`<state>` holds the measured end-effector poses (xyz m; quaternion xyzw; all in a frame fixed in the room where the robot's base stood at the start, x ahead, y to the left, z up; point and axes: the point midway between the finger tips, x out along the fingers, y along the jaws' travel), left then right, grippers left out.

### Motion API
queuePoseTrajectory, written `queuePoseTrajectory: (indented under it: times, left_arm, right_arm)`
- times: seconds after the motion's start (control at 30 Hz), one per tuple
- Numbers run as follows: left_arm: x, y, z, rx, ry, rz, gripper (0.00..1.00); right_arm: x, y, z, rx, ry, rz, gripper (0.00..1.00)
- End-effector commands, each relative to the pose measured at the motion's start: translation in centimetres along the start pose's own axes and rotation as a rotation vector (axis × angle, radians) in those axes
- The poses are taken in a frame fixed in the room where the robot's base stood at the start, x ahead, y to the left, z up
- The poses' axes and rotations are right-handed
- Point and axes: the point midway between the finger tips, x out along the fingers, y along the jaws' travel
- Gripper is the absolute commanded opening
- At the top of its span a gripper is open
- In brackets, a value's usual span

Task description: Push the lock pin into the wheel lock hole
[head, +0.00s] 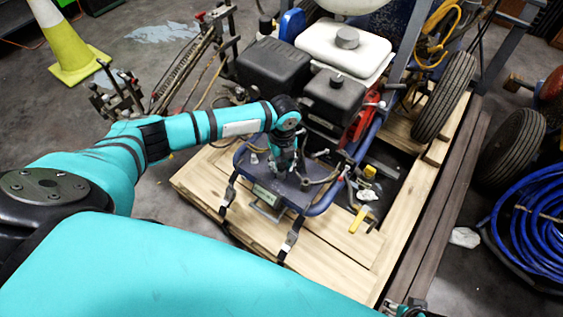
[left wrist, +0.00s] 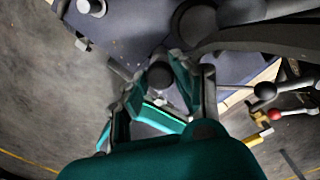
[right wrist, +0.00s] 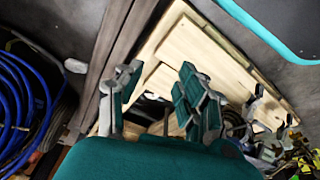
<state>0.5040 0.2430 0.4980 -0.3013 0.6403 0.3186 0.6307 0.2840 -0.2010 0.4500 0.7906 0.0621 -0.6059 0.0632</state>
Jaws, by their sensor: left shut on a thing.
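The line striper (head: 322,90) stands on a wooden pallet, with a blue-grey plate (head: 268,187) at its near end. My left gripper (head: 285,160) reaches down over this plate. In the left wrist view its fingers (left wrist: 160,72) are shut on a dark round knob (left wrist: 161,77), which may be the lock pin's head. The pin's shaft and the wheel lock hole cannot be made out; the fingers and knob cover the spot below. My right gripper (head: 405,308) is at the bottom edge of the head view. In the right wrist view its fingers (right wrist: 160,92) are apart and empty, above the pallet.
The wooden pallet (head: 335,262) has straps with buckles across its near side. Yellow-handled tools (head: 360,215) lie on it. A black wheel (head: 443,97) is at the striper's right. A coiled blue hose (head: 540,232) lies at the right, a traffic cone (head: 68,45) at the far left.

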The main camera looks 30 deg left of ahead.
Motion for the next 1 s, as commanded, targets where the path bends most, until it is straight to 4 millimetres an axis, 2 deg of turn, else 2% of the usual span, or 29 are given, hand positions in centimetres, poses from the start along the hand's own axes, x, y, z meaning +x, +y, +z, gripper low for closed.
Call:
queuePoseTrajectory:
  times: [1.0]
  left_arm:
    - [0.2, 0.2, 0.1, -0.001, 0.000, 0.005, 0.00]
  right_arm:
    - [2.0, 0.0, 0.7, -0.003, -0.010, 0.000, 0.38]
